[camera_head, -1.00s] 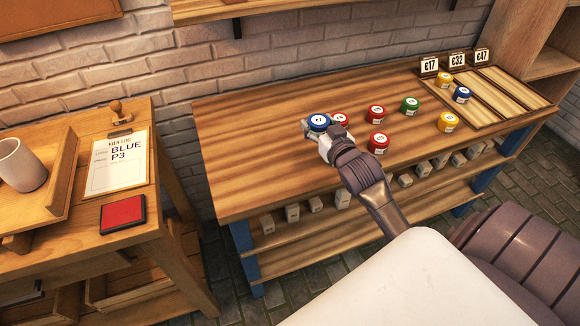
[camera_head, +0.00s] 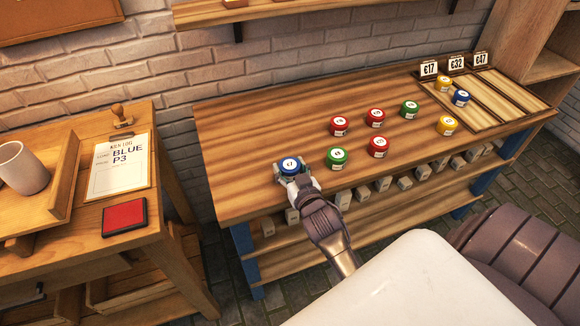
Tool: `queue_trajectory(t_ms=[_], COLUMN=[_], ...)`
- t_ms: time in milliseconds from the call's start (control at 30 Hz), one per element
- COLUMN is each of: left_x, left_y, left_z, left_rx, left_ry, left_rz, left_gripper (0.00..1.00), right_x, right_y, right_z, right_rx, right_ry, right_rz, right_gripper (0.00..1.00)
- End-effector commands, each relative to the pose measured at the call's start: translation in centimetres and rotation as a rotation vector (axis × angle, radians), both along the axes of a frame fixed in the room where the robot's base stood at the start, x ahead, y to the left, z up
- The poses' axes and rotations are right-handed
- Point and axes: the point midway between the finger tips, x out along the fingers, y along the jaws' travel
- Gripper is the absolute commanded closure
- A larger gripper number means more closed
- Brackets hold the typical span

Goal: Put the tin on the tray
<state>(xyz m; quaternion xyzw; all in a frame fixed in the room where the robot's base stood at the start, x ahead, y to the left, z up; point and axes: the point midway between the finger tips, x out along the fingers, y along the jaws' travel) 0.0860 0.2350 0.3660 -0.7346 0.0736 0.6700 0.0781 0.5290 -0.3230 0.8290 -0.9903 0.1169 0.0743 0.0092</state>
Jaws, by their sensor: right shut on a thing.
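The wooden tray (camera_head: 515,92), split into lanes, lies at the table's right end. In it are a yellow tin (camera_head: 443,83) and another blue tin (camera_head: 461,98). My left gripper is not in view.
Red tins (camera_head: 340,126), green tins (camera_head: 337,158) and a yellow tin (camera_head: 447,125) stand between the held tin and the tray. Price cards (camera_head: 456,62) stand at the tray's back edge. A side bench (camera_head: 80,225) with a "BLUE P3" sheet (camera_head: 119,166) is at left.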

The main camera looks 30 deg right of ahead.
Motion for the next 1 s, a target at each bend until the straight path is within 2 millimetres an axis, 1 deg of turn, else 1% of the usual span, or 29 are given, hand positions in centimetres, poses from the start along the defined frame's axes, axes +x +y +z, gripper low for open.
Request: queue_trajectory(t_ms=[200, 233, 367, 400, 667, 767, 833, 900, 1000], left_x=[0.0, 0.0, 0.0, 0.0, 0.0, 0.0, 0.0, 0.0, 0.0], left_y=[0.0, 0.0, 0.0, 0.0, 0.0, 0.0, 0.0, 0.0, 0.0], left_z=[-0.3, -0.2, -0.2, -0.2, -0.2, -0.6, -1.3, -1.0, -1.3], left_rx=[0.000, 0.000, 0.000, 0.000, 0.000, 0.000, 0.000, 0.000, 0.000], left_ry=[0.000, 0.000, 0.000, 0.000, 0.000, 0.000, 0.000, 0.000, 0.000], left_rz=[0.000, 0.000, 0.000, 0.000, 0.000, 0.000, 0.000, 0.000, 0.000], left_gripper=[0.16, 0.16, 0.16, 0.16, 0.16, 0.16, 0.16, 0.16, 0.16], right_x=[0.0, 0.0, 0.0, 0.0, 0.0, 0.0, 0.0, -1.3, -3.5], right_y=[0.0, 0.0, 0.0, 0.0, 0.0, -0.1, -0.1, 0.2, 0.7], right_z=[-0.3, -0.4, -0.3, -0.3, -0.3, -0.5, -0.8, -0.4, -0.2], right_rx=[0.000, -0.001, -0.001, -0.001, -0.001, -0.001, -0.003, 0.001, 0.000], right_ry=[-0.001, 0.001, 0.001, 0.001, 0.001, 0.000, 0.001, 0.003, 0.004], right_rz=[0.000, -0.001, 0.000, 0.000, 0.000, 0.000, 0.000, -0.001, -0.002], right_gripper=[0.81, 0.40, 0.19, 0.17, 0.17, 0.17, 0.17, 0.17, 0.17])
